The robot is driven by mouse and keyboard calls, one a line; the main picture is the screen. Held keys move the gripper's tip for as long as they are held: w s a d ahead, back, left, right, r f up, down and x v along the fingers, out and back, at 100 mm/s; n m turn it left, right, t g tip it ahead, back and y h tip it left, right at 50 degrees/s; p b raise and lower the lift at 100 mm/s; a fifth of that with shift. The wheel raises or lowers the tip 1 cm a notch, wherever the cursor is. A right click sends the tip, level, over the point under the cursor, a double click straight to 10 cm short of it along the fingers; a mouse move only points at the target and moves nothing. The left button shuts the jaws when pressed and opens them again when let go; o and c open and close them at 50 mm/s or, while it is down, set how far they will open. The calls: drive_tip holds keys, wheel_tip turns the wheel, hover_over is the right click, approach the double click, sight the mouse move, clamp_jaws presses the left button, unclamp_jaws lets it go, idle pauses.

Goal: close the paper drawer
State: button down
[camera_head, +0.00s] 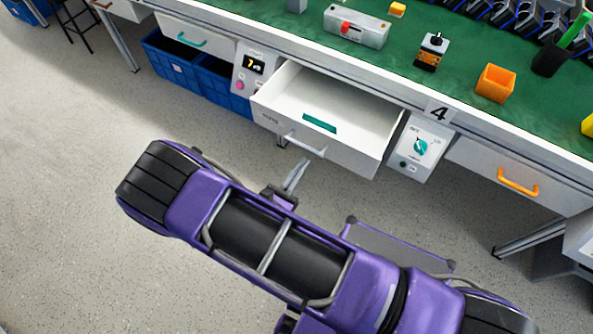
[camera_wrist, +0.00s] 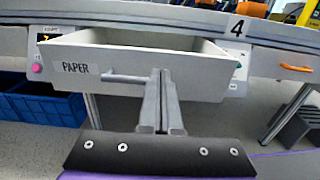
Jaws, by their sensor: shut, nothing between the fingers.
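The paper drawer (camera_head: 285,130) is white and stands pulled out from under the green-topped workbench (camera_head: 290,35). A teal item (camera_head: 319,123) lies inside it. In the wrist view the drawer front (camera_wrist: 205,84) carries the label PAPER and a grey bar handle (camera_wrist: 128,78). My gripper (camera_head: 297,172) is in front of the drawer, just below its handle in the head view. In the wrist view my gripper's fingers (camera_wrist: 161,75) are together and empty, pointing at the drawer front by the handle's right end. I cannot tell whether they touch it.
A rotary switch panel (camera_head: 422,147) hangs right of the drawer, and a display panel (camera_head: 251,73) hangs left. A drawer with an orange handle (camera_head: 518,182) is further right. Blue crates (camera_head: 200,75) stand under the bench at left. The floor before the drawer is clear.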

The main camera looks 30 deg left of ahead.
sight(324, 134)
drive_tip(key=w, duration=0.9)
drive_tip(key=shift+w+d, duration=0.1)
drive_tip(key=shift+d, duration=0.25)
